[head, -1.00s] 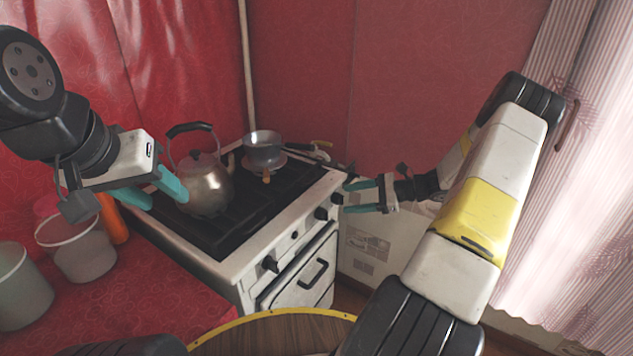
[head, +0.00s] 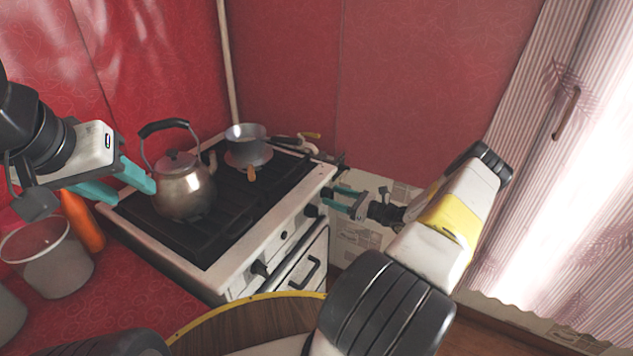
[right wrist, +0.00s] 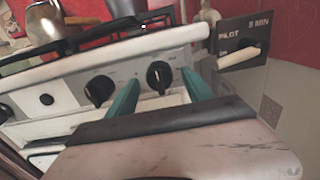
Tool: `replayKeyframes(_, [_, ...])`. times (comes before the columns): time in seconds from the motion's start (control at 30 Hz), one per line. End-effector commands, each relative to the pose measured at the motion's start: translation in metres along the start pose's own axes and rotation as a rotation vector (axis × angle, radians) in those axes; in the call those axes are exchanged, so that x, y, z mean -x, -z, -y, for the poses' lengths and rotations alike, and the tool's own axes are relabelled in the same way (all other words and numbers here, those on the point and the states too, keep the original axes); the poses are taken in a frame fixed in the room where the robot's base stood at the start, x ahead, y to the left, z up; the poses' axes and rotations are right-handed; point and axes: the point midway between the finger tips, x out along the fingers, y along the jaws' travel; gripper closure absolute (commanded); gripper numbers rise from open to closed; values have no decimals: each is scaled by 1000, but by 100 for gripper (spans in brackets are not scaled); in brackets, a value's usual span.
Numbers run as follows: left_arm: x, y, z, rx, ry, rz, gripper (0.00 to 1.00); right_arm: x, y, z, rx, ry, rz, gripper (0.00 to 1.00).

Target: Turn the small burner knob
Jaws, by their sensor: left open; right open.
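The stove (head: 215,281) has black knobs along its white front panel. In the right wrist view one black knob (right wrist: 160,77) lies between the teal fingertips of my right gripper (right wrist: 160,82), which is open; whether they touch it I cannot tell. A second black knob (right wrist: 98,92) is just left of the left finger. No label shows which knob is the small burner's. In the head view my right gripper (head: 327,197) is at the panel's far right end. My left gripper (head: 128,186) is open and empty, left of the kettle.
A metal kettle (head: 185,190) and a small pot (head: 245,140) stand on the stove top. A panel marked "PILOT" with a white lever (right wrist: 237,57) is right of the knobs. A bucket (head: 50,270) and orange bottle (head: 84,222) stand left. A curtain hangs at right.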

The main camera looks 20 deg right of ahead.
Motion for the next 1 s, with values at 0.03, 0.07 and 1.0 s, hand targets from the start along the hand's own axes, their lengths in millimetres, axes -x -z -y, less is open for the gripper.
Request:
replayKeyframes(0.03, [0, 0, 0, 0, 0, 0, 55, -5, 0, 0, 1, -2, 0, 40])
replayKeyframes(0.07, [0, 0, 0, 0, 0, 0, 55, -7, 0, 0, 1, -2, 0, 40])
replayKeyframes(1.0, [0, 0, 0, 0, 0, 0, 55, -11, 0, 0, -34, -1, 0, 100])
